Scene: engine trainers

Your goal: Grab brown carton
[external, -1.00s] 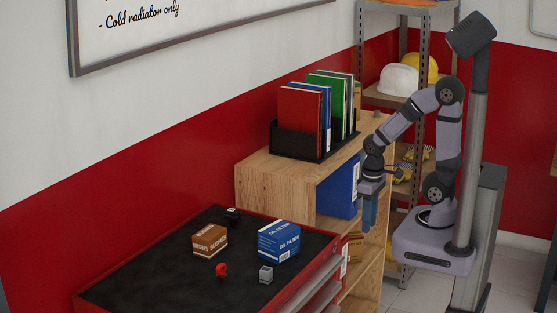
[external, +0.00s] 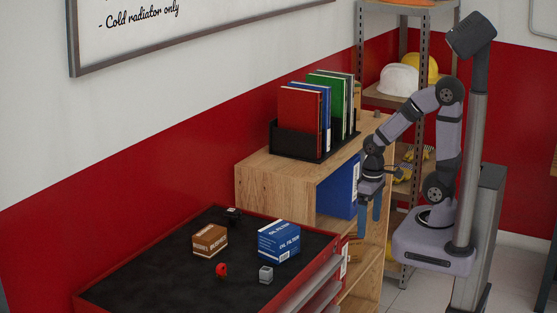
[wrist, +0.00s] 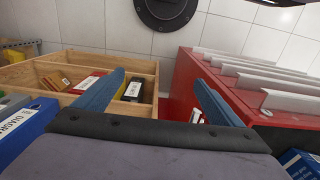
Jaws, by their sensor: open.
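The brown carton (external: 210,240) is a small box with a white label band. It sits on the black top of the red tool cart (external: 130,287), left of the blue oil filter box (external: 279,241). My gripper (external: 369,217) is open and empty, pointing down beside the wooden shelf, to the right of the cart and well apart from the carton. In the wrist view its two blue fingers (wrist: 155,95) are spread with nothing between them. The brown carton does not show in the wrist view.
A red knob-like part (external: 221,269), a small grey cube (external: 266,275) and a small black item (external: 233,214) lie near the carton. The wooden shelf (external: 270,190) with binders stands behind the cart. The cart's front left top is clear.

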